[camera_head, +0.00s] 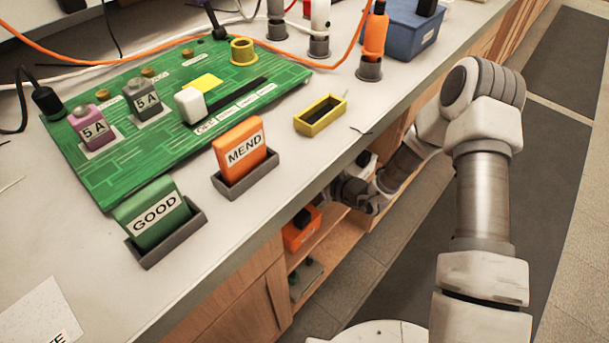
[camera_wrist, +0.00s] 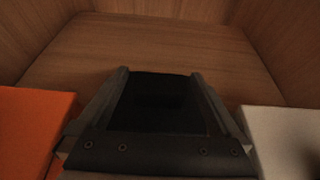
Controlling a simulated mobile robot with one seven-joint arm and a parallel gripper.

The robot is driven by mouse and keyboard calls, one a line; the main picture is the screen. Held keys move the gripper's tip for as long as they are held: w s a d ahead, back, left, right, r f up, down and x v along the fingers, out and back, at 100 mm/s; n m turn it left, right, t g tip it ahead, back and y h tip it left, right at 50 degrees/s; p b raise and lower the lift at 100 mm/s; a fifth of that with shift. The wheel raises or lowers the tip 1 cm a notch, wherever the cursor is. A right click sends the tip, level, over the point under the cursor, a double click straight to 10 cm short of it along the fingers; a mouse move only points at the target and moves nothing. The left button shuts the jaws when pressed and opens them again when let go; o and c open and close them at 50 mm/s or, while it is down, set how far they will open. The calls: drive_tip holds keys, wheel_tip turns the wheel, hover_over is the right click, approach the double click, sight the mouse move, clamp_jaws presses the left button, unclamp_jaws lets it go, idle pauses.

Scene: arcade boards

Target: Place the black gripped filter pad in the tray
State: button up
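A black, flat-faced block, which looks like the filter pad (camera_wrist: 160,100), fills the space between the two fingers of my gripper (camera_wrist: 160,78) in the wrist view. Both fingers lie along its sides, and the view is dark there. In the head view my arm reaches under the counter edge into a wooden shelf opening; the fingers and the pad are hidden there. A small yellow open tray (camera_head: 321,115) with a dark inside sits on the counter near its front edge, above and left of my arm.
In the wrist view an orange block (camera_wrist: 35,125) is left of my gripper and a pale block (camera_wrist: 280,130) right, with wooden walls around.

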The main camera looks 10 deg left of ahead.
drive_tip(key=p+v, duration=0.6)
drive_tip(key=v, duration=1.1)
drive_tip(key=shift+s, duration=0.4)
